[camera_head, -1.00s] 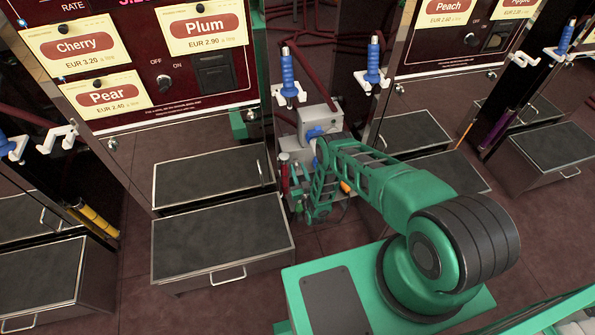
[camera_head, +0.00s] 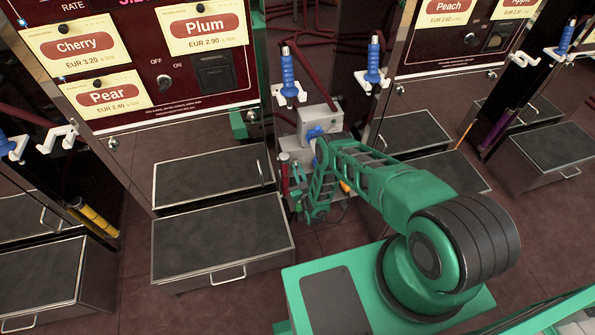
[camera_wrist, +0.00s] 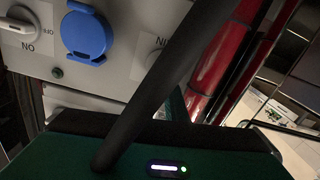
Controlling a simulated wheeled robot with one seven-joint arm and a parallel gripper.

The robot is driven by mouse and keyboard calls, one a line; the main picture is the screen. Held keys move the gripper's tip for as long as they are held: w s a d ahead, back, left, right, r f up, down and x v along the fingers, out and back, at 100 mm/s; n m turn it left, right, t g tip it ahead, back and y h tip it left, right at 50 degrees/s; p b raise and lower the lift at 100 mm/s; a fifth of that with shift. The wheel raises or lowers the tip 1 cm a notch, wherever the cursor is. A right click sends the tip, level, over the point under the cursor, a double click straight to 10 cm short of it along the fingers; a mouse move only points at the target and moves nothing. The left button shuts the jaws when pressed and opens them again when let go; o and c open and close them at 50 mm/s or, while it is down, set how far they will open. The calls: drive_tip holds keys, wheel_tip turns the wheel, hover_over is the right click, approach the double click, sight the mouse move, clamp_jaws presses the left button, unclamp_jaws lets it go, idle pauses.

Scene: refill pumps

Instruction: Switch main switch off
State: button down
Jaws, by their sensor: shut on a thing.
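A grey switch box (camera_head: 330,116) with a blue socket (camera_head: 314,133) stands between two dispensers in the head view. In the wrist view the same box (camera_wrist: 118,62) appears upside down, with its blue socket (camera_wrist: 86,36) and a white rotary knob (camera_wrist: 17,24) near an ON label. A partly covered label shows right of the socket; the main switch itself is hidden behind my gripper or above the frame. My gripper (camera_wrist: 188,55) appears as one dark bar reaching up over that spot. It is shut, apparently on the main switch; its tips are out of frame. My forearm hides it in the head view.
Dark step boxes (camera_head: 222,236) stand on the floor left of my arm, with more (camera_head: 411,132) to the right. Blue nozzles (camera_head: 288,78) hang above the box. Red pipes (camera_wrist: 222,62) run close beside it in the wrist view.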

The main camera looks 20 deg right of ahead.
drive_tip(key=shift+a+f+n, duration=0.1)
drive_tip(key=shift+a+n, duration=0.15)
drive_tip(key=shift+n, duration=0.8)
drive_tip(key=shift+a+n, duration=0.2)
drive_tip(key=shift+n, duration=0.85)
drive_tip(key=c, duration=1.8)
unclamp_jaws()
